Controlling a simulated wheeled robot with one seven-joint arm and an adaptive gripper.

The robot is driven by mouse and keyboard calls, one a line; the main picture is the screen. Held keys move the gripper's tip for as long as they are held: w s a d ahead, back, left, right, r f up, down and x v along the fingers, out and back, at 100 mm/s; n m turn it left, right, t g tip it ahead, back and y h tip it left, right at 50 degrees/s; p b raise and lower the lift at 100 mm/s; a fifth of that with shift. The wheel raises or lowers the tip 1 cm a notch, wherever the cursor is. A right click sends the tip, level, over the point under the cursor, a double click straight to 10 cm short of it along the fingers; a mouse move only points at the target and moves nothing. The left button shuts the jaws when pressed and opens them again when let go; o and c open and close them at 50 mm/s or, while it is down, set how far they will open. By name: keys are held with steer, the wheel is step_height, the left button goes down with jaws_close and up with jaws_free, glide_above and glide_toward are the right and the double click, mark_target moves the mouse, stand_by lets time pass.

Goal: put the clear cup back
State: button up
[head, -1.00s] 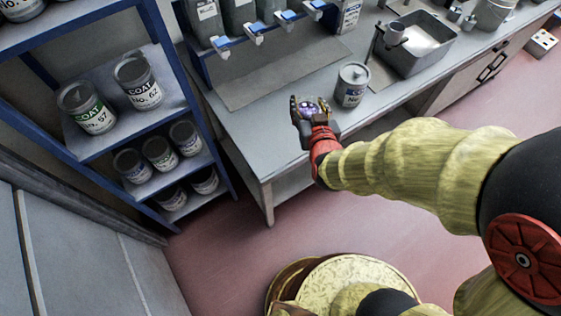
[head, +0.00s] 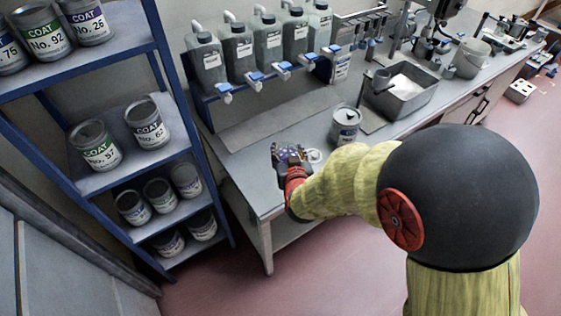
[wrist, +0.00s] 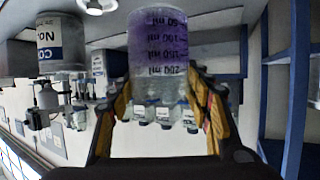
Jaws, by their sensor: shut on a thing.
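The clear cup (wrist: 158,45) has dark volume marks and holds something purple. In the wrist view it is between the fingers of my gripper (wrist: 160,88), which is shut on it; the marks read upside down there. In the head view my gripper (head: 288,155) is over the left front part of the grey bench (head: 255,170). The cup is mostly hidden by the fingers there, with only a small purple patch (head: 291,155) showing. Whether the cup touches the bench cannot be told.
A labelled can (head: 345,126) stands right of my gripper, with a small white ring (head: 314,156) near it. Dispenser bottles (head: 238,48) with blue taps line the bench back. A blue shelf (head: 115,178) with coat cans is left.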

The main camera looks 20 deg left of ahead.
mark_target(281, 153)
steer(key=w+a+f, duration=0.2)
steer(key=f, duration=0.1)
steer(key=a+f+b, duration=0.1)
steer(key=f, duration=0.1)
steer(key=shift+w+f, duration=0.1)
steer(key=shift+w, duration=0.3)
steer(key=shift+w+a+f+b, duration=0.1)
steer(key=shift+f+b, duration=0.55)
steer(key=shift+f, duration=0.95)
steer(key=shift+f, duration=0.2)
steer(key=o, duration=1.5)
